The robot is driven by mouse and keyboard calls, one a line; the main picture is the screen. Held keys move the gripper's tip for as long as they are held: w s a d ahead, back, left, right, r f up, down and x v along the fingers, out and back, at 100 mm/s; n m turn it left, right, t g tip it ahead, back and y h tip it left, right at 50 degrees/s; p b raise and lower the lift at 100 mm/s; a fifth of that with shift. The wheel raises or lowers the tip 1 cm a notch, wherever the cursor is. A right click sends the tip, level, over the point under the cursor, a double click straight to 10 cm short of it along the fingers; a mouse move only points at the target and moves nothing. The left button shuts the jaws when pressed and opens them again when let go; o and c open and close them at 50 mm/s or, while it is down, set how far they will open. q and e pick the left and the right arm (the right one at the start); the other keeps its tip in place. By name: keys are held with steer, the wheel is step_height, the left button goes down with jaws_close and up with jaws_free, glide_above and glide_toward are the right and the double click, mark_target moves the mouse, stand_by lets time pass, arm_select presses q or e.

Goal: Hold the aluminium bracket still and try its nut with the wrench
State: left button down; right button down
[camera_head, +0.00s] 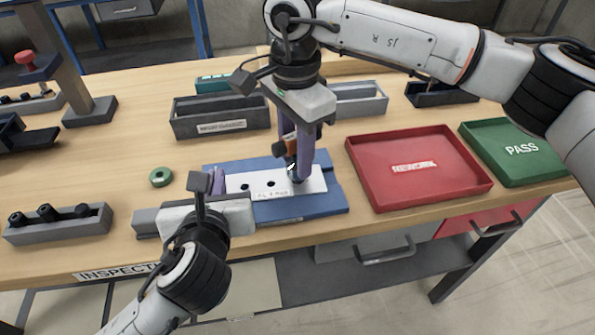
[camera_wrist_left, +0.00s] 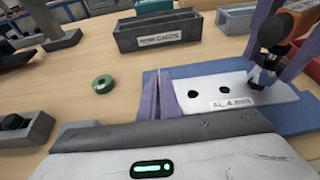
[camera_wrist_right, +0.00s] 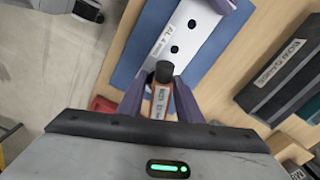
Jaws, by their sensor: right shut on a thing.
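The aluminium bracket (camera_head: 258,184) is a pale plate with dark holes, lying on a blue fixture (camera_head: 310,208); it also shows in the left wrist view (camera_wrist_left: 205,92). My right gripper (camera_head: 296,165) is shut on the wrench (camera_wrist_right: 161,100), which has an orange, labelled handle and a black end. The wrench's dark lower end (camera_wrist_left: 258,78) is at the bracket's right part; the nut is hidden there, and I cannot tell whether they touch. My left gripper (camera_head: 217,182) is at the bracket's left end, its fingers (camera_wrist_left: 166,97) close together. Whether they grip its edge is unclear.
A red tray (camera_head: 372,188) and a green PASS tray (camera_head: 480,138) stand at the right. Grey bins (camera_head: 190,127) stand behind the fixture. A green ring (camera_head: 160,177) and a block with black parts (camera_head: 95,228) lie left. Bare wood lies between them.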

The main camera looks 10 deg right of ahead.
steer(key=shift+r, duration=1.65)
arm_select(q)
steer(key=c, duration=1.9)
jaws_free()
steer(key=shift+s, duration=0.1)
steer(key=v, duration=1.1)
steer(key=shift+r, duration=0.1)
steer(key=shift+s+r, duration=0.15)
steer(key=shift+s, duration=0.2)
